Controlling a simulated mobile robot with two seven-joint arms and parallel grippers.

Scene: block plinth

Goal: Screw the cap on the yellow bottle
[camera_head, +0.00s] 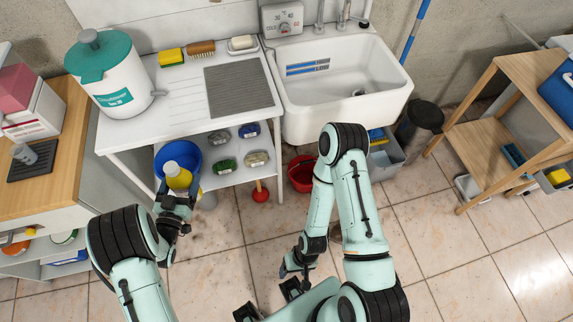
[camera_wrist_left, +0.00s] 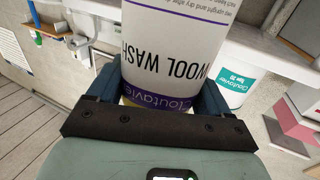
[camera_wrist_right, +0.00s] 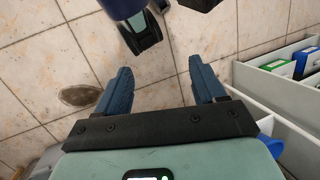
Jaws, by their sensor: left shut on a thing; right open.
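The yellow bottle (camera_head: 172,169) is in the left gripper (camera_head: 178,203), in front of the blue bucket in the head view. In the left wrist view the bottle (camera_wrist_left: 175,60) shows a white label reading "WOOL WASH" with a purple band, and the fingers close on both its sides. My right gripper (camera_head: 291,275) is low over the tiled floor, well right of the bottle. In the right wrist view the right gripper (camera_wrist_right: 160,88) is open with nothing between its fingers. I cannot make out a separate cap in any view.
The white sink (camera_head: 395,88) and drainboard counter (camera_head: 180,95) stand at the back. A blue bucket (camera_head: 186,149) and several small packs sit on the shelf below. A white canister (camera_head: 128,98) is on the counter. A wooden bench (camera_head: 60,165) is left. Floor tiles (camera_head: 440,235) are clear on the right.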

